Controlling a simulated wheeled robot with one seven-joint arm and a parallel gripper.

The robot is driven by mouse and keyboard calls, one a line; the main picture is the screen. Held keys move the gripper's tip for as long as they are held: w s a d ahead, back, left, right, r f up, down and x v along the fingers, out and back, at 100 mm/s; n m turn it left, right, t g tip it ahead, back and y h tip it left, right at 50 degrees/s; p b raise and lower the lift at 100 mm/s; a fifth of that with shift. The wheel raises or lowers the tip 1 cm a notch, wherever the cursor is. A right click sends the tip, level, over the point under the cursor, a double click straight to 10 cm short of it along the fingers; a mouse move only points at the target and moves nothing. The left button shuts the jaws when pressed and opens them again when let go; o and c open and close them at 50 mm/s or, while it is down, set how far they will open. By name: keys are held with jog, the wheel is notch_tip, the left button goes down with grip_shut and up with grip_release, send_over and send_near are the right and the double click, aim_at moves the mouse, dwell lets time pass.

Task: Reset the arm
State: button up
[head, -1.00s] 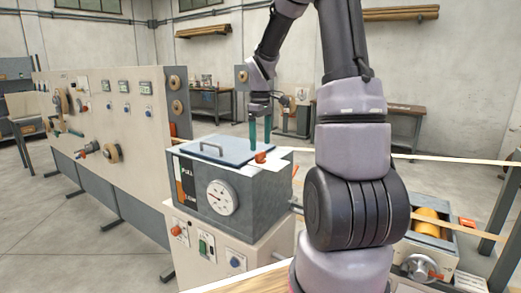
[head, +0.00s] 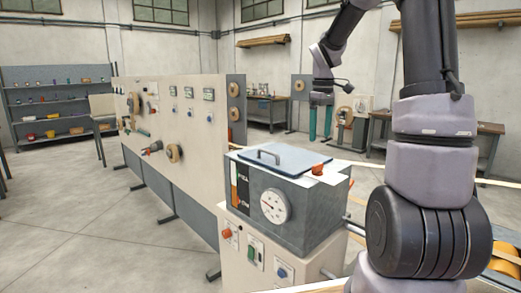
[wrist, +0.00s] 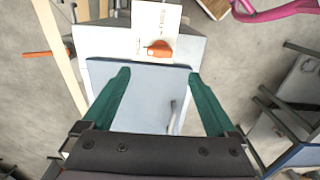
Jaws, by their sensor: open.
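My gripper (head: 320,122) is open, with its two green fingers pointing down and nothing between them. In the head view it appears above and behind the grey box machine (head: 320,212), to the right of its blue-grey lid (head: 283,158). In the wrist view my gripper (wrist: 157,95) has its fingers spread on either side of the lid (wrist: 140,85). The lid lies flat on the box, with a grey handle (head: 268,155) on top. An orange knob (head: 318,169) sits beside the lid, and it also shows in the wrist view (wrist: 159,48). My arm stands at the right.
A long cream panel (head: 185,125) with dials and knobs runs to the left of the machine. A wooden workbench (head: 268,108) and shelves (head: 60,100) stand farther back. The floor (head: 100,240) at the left is clear.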

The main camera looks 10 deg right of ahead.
jog(key=s+a+r+m+t, duration=0.2)
jog(key=s+r+m, duration=0.1)
jog(key=s, duration=0.4)
jog(key=s+a+r+m+t+y, duration=0.1)
jog(key=s+a+r+m+t, duration=0.1)
jog(key=s, duration=0.5)
jog(key=s+a+r+m+t+y, duration=0.1)
jog(key=s+a+r+m+t, duration=0.2)
jog(key=s+a+r+m, duration=0.1)
jog(key=s+r+m, duration=0.1)
jog(key=s+m, duration=0.1)
jog(key=s, duration=0.1)
jog(key=shift+s, duration=0.4)
